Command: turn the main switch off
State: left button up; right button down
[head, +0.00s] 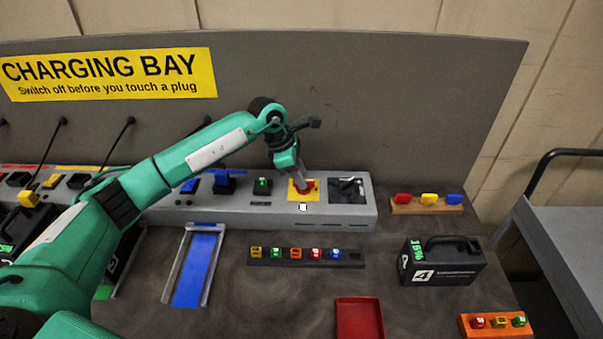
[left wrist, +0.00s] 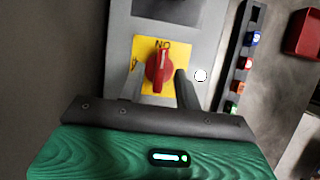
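The main switch is a red rotary knob (head: 306,185) on a yellow plate (head: 293,196), set on top of the grey console. In the left wrist view the red knob (left wrist: 158,70) has its long handle lined up with the upside-down "ON" marking on the yellow plate (left wrist: 145,49). My left gripper (head: 303,183) reaches down over the switch. In the left wrist view its fingers (left wrist: 159,80) stand apart, one on each side of the knob's near part, with gaps visible. My right gripper is in neither view.
A black-plated fitting (head: 348,190) sits right of the switch, and a green plug (head: 263,186) sits left of it. In front are a strip of coloured blocks (head: 258,258), a black battery case (head: 443,262) and a red tray (head: 359,320). A grey back panel (head: 400,110) rises behind.

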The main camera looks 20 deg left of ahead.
pick_arm(q)
jog(key=shift+d+f, duration=0.25)
jog(key=shift+f, duration=0.25)
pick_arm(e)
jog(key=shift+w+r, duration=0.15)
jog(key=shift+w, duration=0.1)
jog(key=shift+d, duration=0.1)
pick_arm(q)
grip_shut()
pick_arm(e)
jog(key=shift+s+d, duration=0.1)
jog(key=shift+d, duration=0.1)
